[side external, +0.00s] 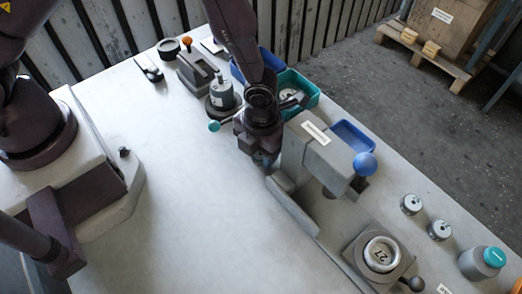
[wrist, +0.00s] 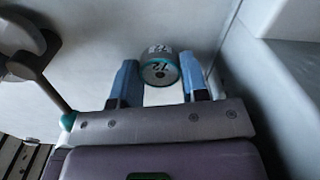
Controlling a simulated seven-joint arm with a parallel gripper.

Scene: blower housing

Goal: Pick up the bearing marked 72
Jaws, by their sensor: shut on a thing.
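My gripper (side external: 263,160) is low over the bench beside the grey press in the side view. In the wrist view its two blue fingers (wrist: 159,82) are shut on a small grey cylindrical part, the bearing marked 72 (wrist: 160,71). Its end face with the number faces the camera. In the side view the bearing is hidden behind my gripper and arm. I cannot tell whether it touches the bench.
The grey press (side external: 308,158) with a blue ball knob (side external: 365,165) stands close to the right of my gripper. A fixture holding a ring marked 27 (side external: 382,254) is at front right. Small cylinders (side external: 411,204) stand beyond. A green bin (side external: 301,88) is behind. The bench's left middle is clear.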

